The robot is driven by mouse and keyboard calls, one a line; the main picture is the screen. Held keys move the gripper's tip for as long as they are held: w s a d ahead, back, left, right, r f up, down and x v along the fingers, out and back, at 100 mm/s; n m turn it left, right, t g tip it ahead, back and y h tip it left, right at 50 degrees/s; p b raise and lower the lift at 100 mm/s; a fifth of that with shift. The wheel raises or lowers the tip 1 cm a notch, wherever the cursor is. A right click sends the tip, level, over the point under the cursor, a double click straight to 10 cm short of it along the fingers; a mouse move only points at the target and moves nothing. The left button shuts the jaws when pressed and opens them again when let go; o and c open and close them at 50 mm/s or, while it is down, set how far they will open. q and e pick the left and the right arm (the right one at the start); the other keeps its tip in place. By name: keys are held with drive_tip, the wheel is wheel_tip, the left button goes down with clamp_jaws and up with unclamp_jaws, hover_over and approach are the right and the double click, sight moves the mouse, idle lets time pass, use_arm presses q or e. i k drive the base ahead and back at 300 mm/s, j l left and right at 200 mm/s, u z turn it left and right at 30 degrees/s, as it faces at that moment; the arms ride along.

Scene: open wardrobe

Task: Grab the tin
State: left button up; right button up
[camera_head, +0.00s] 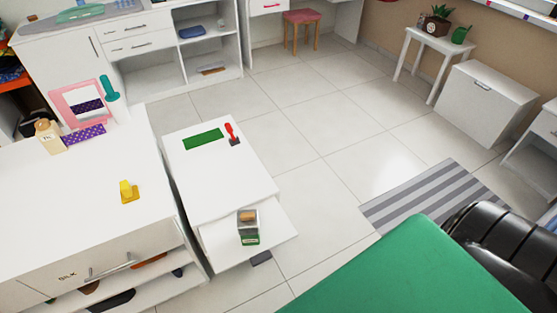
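A small container (248,228), which looks like the tin, stands on the lower front shelf of a white cabinet in the lower middle of the head view. It has a silvery-grey body, a brown patch on top and a green label at the bottom front. It appears upright, with nothing touching it from above.
The white cabinet top (215,172) holds a green mat (203,139) and a red-and-dark item (232,133). A white dresser (60,210) at left bears a yellow item (128,192). A green surface (400,280) fills the lower right. Tiled floor (320,120) is clear.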

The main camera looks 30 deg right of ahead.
sight(251, 240)
drive_tip(key=z, duration=0.65)
drive_tip(key=i+l+u, duration=0.15)
drive_tip(key=i, duration=0.3)
drive_tip(key=i+l+u, duration=0.4)
drive_tip(key=l, duration=0.35)
drive_tip(key=l+u, duration=0.45)
drive_tip(key=l, duration=0.35)
drive_tip(key=l+u, duration=0.4)
drive_tip(key=l, duration=0.5)
drive_tip(key=i, duration=0.05)
